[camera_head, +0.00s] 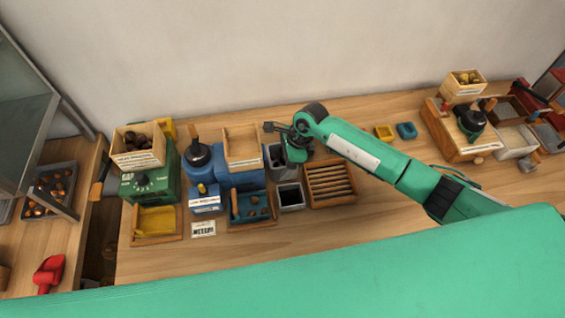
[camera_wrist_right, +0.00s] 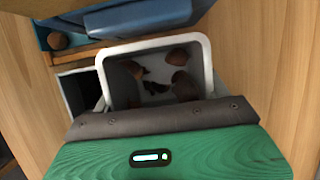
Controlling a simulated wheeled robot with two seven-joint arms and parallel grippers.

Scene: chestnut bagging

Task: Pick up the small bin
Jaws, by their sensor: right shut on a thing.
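The small bin (camera_head: 280,168) is a grey open box beneath my right gripper in the head view, partly hidden by it. In the right wrist view the small bin (camera_wrist_right: 206,62) has a pale rim and holds several brown chestnuts. My right gripper (camera_head: 290,148) is shut on the small bin at its near side in the wrist view. The fingertips are hidden there, and I cannot tell if the bin is off the table. My left gripper is not in view.
A second grey bin (camera_head: 291,186) with a dark inside stands close by. A slatted wooden tray (camera_head: 331,203) is to its right and a blue machine (camera_head: 240,181) to its left. A yellow dish (camera_head: 384,132) and a blue dish (camera_head: 406,130) lie farther right.

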